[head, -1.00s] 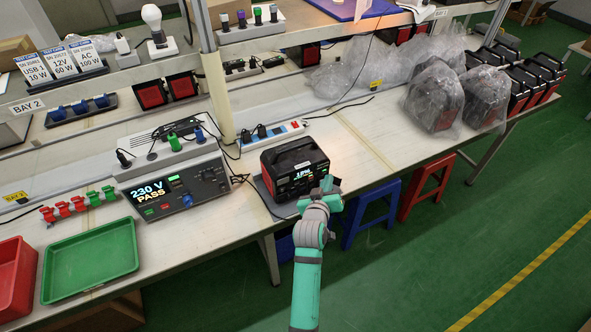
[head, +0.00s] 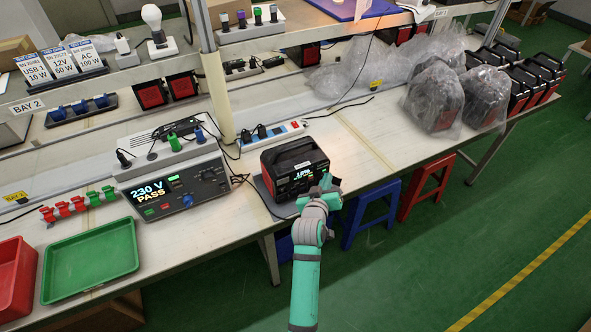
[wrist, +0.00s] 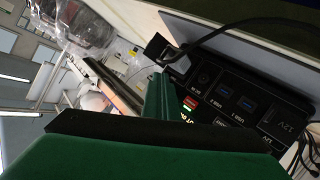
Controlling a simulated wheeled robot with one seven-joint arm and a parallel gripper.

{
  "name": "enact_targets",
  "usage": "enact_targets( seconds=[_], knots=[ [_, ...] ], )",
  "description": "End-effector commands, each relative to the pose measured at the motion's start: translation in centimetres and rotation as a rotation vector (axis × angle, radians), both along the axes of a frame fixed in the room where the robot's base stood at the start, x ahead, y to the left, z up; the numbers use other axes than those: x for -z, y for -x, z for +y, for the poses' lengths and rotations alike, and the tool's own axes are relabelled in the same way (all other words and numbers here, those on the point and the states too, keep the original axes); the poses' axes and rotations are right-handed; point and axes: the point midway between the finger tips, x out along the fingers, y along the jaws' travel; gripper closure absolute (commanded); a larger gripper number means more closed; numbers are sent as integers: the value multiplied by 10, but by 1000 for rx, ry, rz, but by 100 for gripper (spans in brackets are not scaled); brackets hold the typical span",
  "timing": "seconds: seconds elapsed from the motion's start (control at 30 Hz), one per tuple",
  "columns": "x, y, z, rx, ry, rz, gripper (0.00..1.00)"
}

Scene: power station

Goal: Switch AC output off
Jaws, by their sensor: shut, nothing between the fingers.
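The power station (head: 293,165), a black and red box with a top handle, stands on the bench with its front panel toward my arm. My gripper (head: 326,183) is shut and empty, right at the panel's right part; I cannot tell whether it touches. In the wrist view the black front panel (wrist: 245,105) appears turned, with blue USB ports and 12V sockets. The finger and the gripper's body hide part of the panel; I cannot make out the AC switch.
A tester (head: 178,185) reading "230 V PASS" stands left of the power station, with cables between. A green tray (head: 90,262) lies at the front left. Bagged units (head: 437,95) stand farther right. Blue (head: 370,210) and red (head: 425,185) stools are below the bench edge.

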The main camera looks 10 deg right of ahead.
Motion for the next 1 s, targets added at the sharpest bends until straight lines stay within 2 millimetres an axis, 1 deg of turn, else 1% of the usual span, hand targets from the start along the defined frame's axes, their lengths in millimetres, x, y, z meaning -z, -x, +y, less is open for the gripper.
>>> enact_targets(
  seconds=[0.27,0.6,1.0],
  knots=[
    [0,0,0,0,0,0,100],
    [0,13,-5,0,0,1,100],
    [0,17,-6,0,0,0,100]
  ],
)
